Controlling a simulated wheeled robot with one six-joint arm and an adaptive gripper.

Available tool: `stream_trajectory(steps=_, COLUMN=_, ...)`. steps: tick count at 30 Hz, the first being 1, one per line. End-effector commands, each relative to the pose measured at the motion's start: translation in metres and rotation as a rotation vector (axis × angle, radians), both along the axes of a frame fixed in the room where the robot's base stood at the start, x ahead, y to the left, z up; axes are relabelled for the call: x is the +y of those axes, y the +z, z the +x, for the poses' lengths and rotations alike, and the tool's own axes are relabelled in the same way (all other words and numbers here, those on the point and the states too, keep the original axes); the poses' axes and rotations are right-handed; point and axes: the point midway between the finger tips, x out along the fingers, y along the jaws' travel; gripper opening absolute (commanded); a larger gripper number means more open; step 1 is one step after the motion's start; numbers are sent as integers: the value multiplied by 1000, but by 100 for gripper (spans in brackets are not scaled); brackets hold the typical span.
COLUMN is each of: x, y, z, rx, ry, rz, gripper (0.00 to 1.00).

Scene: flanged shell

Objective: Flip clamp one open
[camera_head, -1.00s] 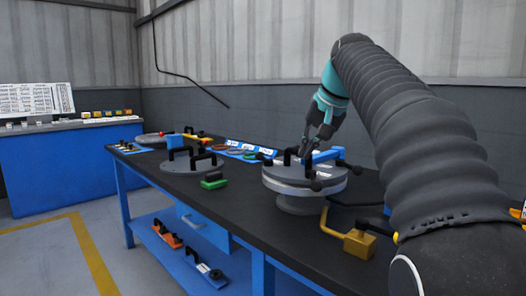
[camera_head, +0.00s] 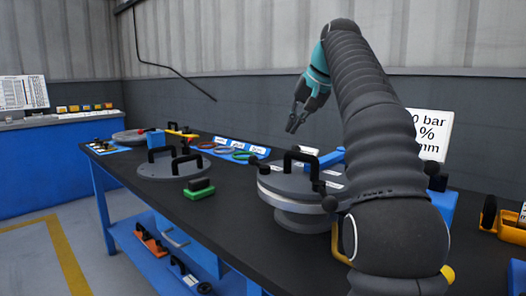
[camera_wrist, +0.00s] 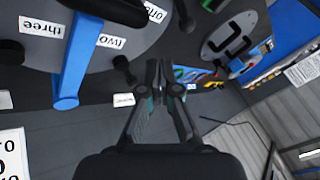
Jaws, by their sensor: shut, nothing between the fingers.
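The round grey flanged shell (camera_head: 303,220) stands on the dark bench, with a black handle and a blue bar (camera_head: 331,158) over its lid. In the wrist view the lid bears the labels "one" (camera_wrist: 153,12), "two" (camera_wrist: 113,41) and "three" (camera_wrist: 42,27). Black-knobbed clamps ring its rim; one knob (camera_wrist: 187,20) is near label "one" and another (camera_wrist: 122,64) near "two". I cannot tell clearly how each clamp lies. My gripper (camera_head: 292,127) is shut and empty, in the air above and behind the shell, apart from it; its fingers also show in the wrist view (camera_wrist: 164,75).
A second grey lid with black handles (camera_head: 180,168) lies to the left, with a green block (camera_head: 199,190) in front. A blue strip with coloured rings (camera_head: 232,150) lies behind.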

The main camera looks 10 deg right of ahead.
Motion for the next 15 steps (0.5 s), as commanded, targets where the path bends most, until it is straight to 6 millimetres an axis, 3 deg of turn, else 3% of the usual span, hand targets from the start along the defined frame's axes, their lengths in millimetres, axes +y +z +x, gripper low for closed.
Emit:
stream_trajectory(steps=10, x=-7, y=-2, z=1, rx=0, ry=-12, rz=0, gripper=0)
stream_trajectory(steps=15, x=-1, y=-16, z=8, rx=1, ry=-9, rz=0, gripper=0)
